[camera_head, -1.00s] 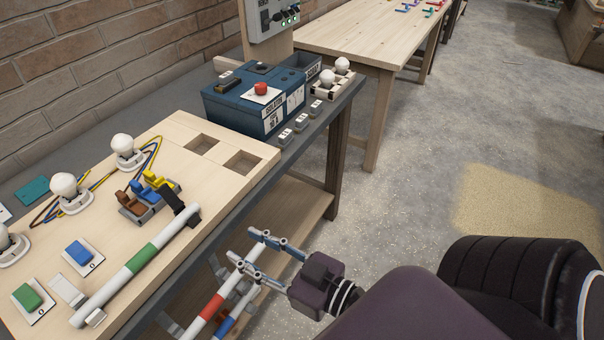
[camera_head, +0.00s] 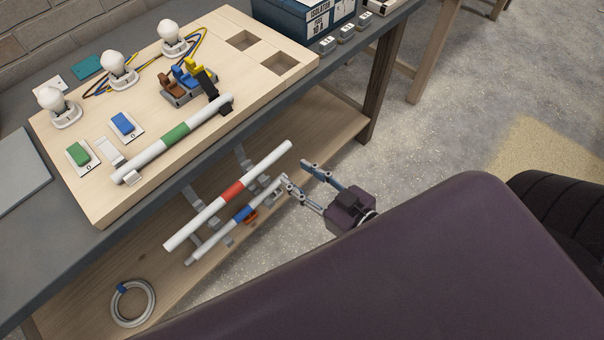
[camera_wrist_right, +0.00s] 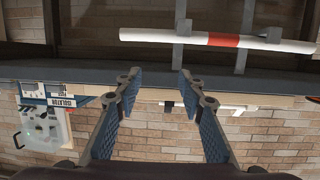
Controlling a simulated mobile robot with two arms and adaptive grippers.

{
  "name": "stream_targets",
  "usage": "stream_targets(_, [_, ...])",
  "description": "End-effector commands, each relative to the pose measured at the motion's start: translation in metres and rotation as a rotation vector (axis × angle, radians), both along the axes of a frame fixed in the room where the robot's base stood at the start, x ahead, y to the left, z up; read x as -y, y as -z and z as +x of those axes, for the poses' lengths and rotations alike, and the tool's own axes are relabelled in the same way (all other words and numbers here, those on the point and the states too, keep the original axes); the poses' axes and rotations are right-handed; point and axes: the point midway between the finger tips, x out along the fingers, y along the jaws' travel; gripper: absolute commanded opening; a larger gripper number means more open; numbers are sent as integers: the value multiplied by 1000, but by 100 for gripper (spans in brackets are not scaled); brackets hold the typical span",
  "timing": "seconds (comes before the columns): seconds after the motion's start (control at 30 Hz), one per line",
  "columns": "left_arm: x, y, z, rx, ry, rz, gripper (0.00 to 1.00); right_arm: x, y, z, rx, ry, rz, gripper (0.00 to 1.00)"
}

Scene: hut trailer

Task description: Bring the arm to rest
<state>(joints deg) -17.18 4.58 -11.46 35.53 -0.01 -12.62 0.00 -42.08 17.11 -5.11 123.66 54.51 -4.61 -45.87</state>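My right gripper (camera_head: 296,171) is open, in front of the workbench at about the height of its lower part. Its two fingers stand apart with nothing between them, as the right wrist view (camera_wrist_right: 157,80) also shows. In the head view one fingertip overlaps the right end of the blue-banded white tube (camera_head: 210,247); whether they touch cannot be told. My right arm's dark purple link (camera_head: 400,265) fills the lower right. My left gripper is in neither view.
A wooden board (camera_head: 75,160) with bulbs, switches and a green-banded tube (camera_head: 170,138) lies on the workbench (camera_head: 60,252). A red-banded tube (camera_head: 205,212) is held by brackets below the top. A cable coil (camera_head: 131,303) lies on the lower shelf.

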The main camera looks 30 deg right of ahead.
Motion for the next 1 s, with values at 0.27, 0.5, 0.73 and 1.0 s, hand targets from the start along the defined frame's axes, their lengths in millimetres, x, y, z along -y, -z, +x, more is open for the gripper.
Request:
stream_targets(0.27, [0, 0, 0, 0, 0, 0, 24, 0, 0, 0, 1, 0, 0, 36])
stream_targets(0.5, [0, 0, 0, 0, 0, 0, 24, 8, 51, -3, -82, 16, -24, 36])
stream_targets(0.73, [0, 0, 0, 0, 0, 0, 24, 28, 210, -38, -364, 59, -95, 36])
stream_targets(1.0, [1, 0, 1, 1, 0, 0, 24, 44, 374, -134, -731, 88, -182, 36])
